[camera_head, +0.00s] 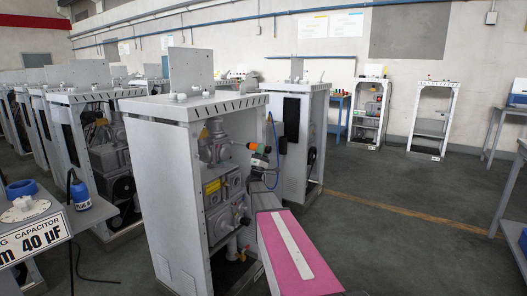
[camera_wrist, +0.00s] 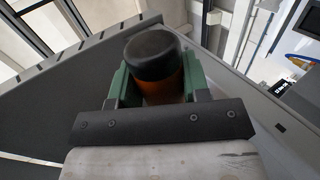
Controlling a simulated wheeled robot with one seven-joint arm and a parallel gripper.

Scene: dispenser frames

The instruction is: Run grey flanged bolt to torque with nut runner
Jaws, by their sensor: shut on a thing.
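In the wrist view, my gripper (camera_wrist: 155,85) has its green fingers shut on both sides of an orange tool body with a black rounded end, which I take to be the nut runner (camera_wrist: 152,54). In the head view, the orange and black nut runner (camera_head: 258,149) shows small at the open right side of the nearest dispenser frame (camera_head: 168,190), in front of the grey valve body inside. The tool's working tip cannot be made out. The grey flanged bolt cannot be made out in either view, so whether the tool touches it cannot be told.
A blue hose (camera_head: 274,140) hangs between the nearest frame and another frame (camera_head: 313,140) behind it. More frames stand at the left. The floor (camera_head: 390,230) at right is largely clear.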

